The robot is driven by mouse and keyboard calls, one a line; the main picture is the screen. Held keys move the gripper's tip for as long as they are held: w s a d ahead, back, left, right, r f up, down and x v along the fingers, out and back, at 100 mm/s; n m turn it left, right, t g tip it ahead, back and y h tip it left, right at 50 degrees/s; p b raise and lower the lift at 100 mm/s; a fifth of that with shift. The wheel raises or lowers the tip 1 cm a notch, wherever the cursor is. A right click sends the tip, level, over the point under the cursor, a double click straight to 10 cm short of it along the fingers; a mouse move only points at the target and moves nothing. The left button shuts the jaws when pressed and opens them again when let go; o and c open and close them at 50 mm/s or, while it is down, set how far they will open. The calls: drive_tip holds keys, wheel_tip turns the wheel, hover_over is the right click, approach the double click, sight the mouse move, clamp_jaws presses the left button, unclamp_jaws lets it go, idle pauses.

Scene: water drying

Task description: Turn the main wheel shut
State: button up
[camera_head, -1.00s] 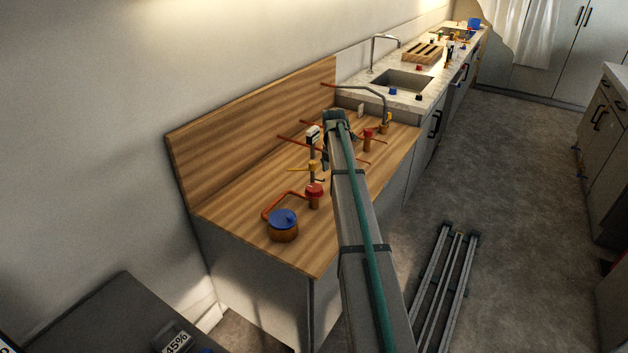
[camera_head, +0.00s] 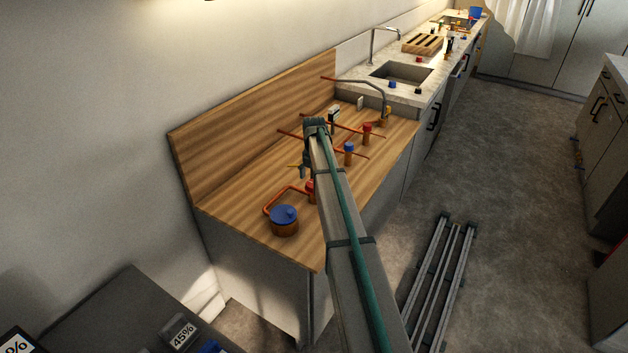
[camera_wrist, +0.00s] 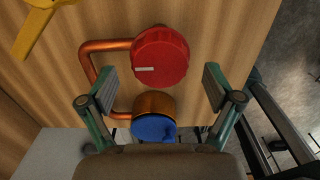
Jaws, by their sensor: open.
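A red round wheel (camera_wrist: 160,55) with a white mark pointing left sits on a copper pipe over the wooden counter. In the wrist view it lies ahead of my gripper (camera_wrist: 159,80), roughly between the two open fingers, with room on both sides. I cannot tell its height against the fingertips. In the head view only the left part of the red wheel (camera_head: 310,187) shows past my arm. A blue-topped copper fitting (camera_wrist: 153,128) is nearer my palm in the wrist view. It also shows in the head view (camera_head: 284,216) at the counter's near end.
A yellow lever (camera_wrist: 42,22) is at the wrist view's upper left. Farther along the counter (camera_head: 243,188) stand a blue-capped valve (camera_head: 349,152), a red-capped valve (camera_head: 367,133) and thin copper pipes. A wooden backboard (camera_head: 255,115) rises at the wall. Metal rails (camera_head: 442,285) lie on the floor.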

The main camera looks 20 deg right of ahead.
drive_tip(key=shift+f, duration=0.9)
drive_tip(key=c, duration=1.1)
drive_tip(key=shift+c, duration=0.2)
drive_tip(key=shift+m, duration=0.3)
